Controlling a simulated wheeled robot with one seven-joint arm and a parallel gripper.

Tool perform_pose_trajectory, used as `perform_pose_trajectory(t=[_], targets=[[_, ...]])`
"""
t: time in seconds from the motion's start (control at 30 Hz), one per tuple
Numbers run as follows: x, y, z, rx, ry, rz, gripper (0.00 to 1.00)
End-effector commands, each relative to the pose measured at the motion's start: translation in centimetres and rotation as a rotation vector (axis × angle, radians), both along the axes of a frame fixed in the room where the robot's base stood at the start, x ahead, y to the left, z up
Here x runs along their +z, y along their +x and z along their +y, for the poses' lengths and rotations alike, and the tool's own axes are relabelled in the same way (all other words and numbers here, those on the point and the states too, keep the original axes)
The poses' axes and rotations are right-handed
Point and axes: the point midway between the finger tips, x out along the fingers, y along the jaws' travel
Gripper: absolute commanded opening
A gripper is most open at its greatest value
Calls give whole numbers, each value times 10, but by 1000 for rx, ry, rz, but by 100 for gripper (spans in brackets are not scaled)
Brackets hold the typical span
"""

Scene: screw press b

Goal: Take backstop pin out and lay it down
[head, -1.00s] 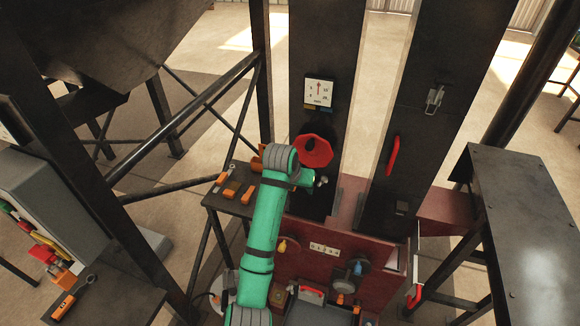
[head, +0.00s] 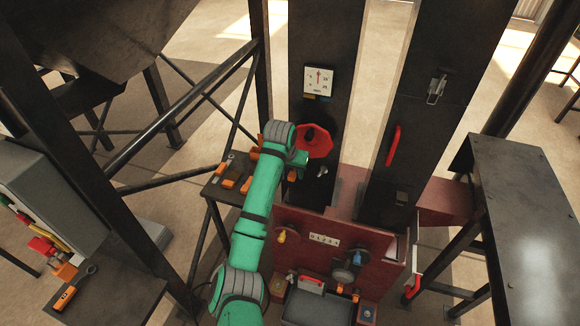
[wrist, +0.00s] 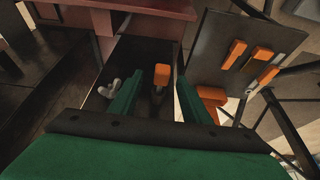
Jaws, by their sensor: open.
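An orange-capped pin (wrist: 161,74), which looks like the backstop pin, stands on the dark column in the wrist view, with a metal collar at its base. Its orange cap also shows in the head view (head: 292,175), just beside my wrist. My gripper (wrist: 159,77) is open, with one green finger on each side of the pin's cap. A gap shows between the cap and each finger. In the head view my wrist (head: 281,137) hides most of the gripper.
A silver handle (wrist: 110,88) sits on the column left of my left finger. A small dark shelf (wrist: 222,58) holds several orange-handled pieces. The red press body (head: 330,255) stands below.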

Motion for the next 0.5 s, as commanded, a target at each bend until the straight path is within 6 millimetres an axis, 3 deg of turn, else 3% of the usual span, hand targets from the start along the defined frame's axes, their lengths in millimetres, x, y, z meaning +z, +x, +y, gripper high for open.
perform_pose_trajectory(t=[0.2,0.5], targets=[[-17,7,1,4,-1,0,43],[-20,8,-1,2,0,-1,43]])
